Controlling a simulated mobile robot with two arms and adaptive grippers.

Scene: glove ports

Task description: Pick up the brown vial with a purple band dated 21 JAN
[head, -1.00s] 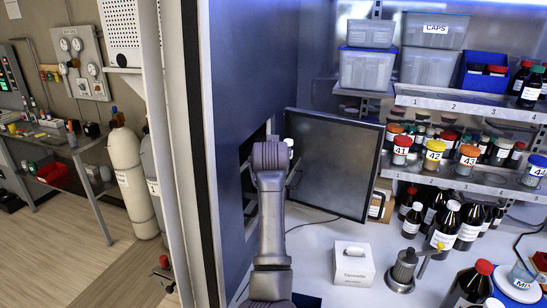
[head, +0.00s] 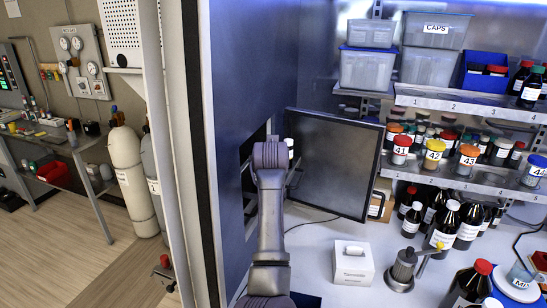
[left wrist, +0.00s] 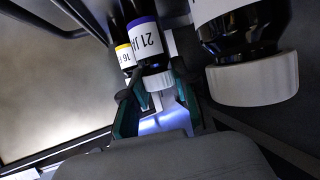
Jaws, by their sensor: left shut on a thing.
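My right gripper is not in view.
A large dark bottle with a white cap (left wrist: 253,80) stands close to the right in the left wrist view. In the head view, a dark panel (head: 332,165) stands beside my arm, with a white box (head: 353,263) and bottle shelves (head: 470,100) further right.

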